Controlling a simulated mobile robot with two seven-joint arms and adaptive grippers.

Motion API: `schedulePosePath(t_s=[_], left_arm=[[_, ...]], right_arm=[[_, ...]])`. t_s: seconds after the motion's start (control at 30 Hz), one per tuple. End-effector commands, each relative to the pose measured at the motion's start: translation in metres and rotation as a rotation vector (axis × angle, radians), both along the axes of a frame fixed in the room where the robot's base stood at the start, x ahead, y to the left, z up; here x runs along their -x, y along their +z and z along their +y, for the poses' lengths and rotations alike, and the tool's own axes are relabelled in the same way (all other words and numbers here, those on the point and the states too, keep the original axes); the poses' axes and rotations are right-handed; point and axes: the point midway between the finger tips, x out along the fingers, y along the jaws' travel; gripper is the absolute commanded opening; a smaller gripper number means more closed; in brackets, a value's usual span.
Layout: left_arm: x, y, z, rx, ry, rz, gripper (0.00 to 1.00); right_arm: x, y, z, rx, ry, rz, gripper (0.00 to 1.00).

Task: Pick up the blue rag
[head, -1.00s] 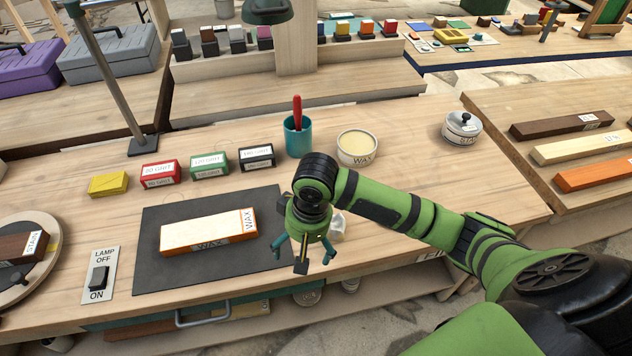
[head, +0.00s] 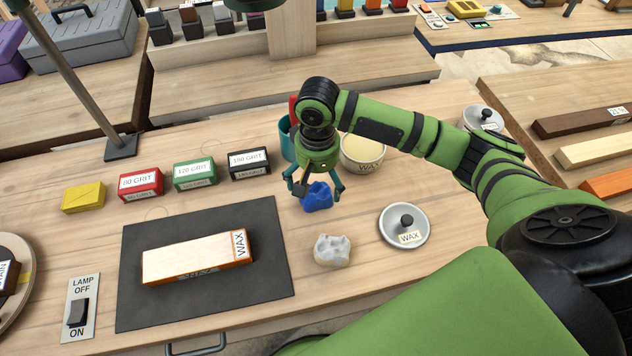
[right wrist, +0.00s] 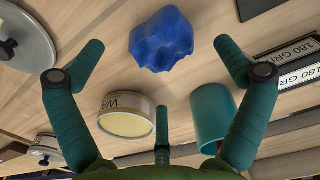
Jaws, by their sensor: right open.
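The crumpled blue rag (head: 317,196) lies on the workbench, in front of the wax tub and teal cup. It also shows in the right wrist view (right wrist: 162,40), beyond the fingertips and between them. My right gripper (head: 313,194) is open and empty, right above the rag in the head view. Its spread fingers show in the right wrist view (right wrist: 158,50) with no finger closed on the rag. Part of the rag is hidden behind a finger in the head view. My left gripper is not in view.
A white rag (head: 332,250) and a grey WAX lid (head: 404,226) lie nearby. The wax tub (head: 362,154) and teal cup (right wrist: 212,112) stand close to my gripper. A WAX-labelled wood block (head: 195,258) rests on a dark mat (head: 140,312). Grit blocks (head: 195,175) line the left.

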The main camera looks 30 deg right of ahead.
Motion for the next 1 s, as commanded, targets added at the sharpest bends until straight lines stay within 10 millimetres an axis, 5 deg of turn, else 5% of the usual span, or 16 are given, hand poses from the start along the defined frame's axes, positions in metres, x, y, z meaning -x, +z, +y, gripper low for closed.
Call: schedulePosePath(t_s=[0.33, 0.7, 0.87, 1.0], left_arm=[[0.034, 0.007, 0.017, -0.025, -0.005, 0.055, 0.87], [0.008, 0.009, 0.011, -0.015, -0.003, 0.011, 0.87], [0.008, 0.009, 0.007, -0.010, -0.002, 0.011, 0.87], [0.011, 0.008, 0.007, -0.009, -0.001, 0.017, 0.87]], right_arm=[[-0.007, -0.046, -0.002, 0.000, 0.001, 0.002, 1.00], [-0.008, -0.059, -0.002, -0.001, 0.002, -0.001, 1.00], [-0.008, -0.059, -0.002, -0.001, 0.002, -0.001, 0.36], [-0.007, -0.059, -0.002, 0.001, 0.002, 0.000, 0.34]])
